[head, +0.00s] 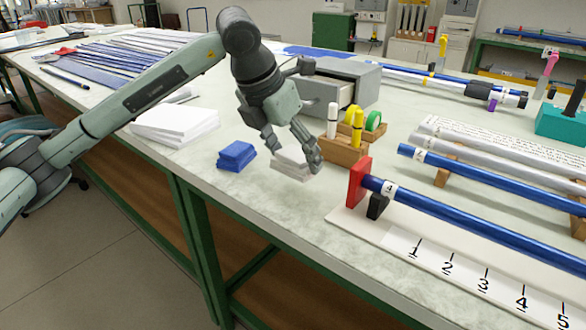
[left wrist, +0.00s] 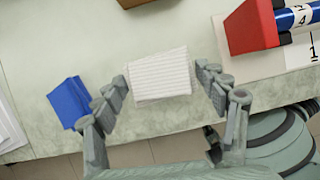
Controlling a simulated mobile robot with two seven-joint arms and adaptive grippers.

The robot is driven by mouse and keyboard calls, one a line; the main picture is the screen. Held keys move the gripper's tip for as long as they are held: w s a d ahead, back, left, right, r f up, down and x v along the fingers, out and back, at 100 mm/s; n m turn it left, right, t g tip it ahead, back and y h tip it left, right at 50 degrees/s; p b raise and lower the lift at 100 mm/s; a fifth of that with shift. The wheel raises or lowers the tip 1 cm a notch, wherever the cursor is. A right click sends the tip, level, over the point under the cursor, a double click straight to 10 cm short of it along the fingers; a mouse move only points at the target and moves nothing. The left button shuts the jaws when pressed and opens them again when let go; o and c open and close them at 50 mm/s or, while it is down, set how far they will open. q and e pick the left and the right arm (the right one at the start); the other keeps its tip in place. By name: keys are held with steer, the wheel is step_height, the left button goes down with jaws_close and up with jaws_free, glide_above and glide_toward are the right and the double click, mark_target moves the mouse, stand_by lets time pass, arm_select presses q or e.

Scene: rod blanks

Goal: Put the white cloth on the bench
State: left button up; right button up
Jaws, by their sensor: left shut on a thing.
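The white cloth (head: 290,167) is a small folded, ribbed stack, beside the blue cloth (head: 236,155) on the bench (head: 270,215). My left gripper (head: 296,156) points down over the white cloth, shut on it, with a finger at either side. In the left wrist view the white cloth (left wrist: 160,75) lies between the fingertips (left wrist: 164,80). It is at or very near the bench top; I cannot tell whether it touches. My right gripper is not in view.
A wooden marker holder (head: 343,150) and a grey drawer box (head: 350,85) stand behind the gripper. A red end stop (head: 358,183) with a blue rod (head: 460,217) is to the right. White paper stacks (head: 173,122) lie left. The bench's front strip is clear.

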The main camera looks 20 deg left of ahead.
mark_target(293, 171)
arm_select(q)
steer(key=shift+f, duration=2.05)
steer(key=o, duration=1)
steer(key=shift+o, duration=0.2)
steer(key=v, duration=1.2)
steer(key=shift+r, duration=0.1)
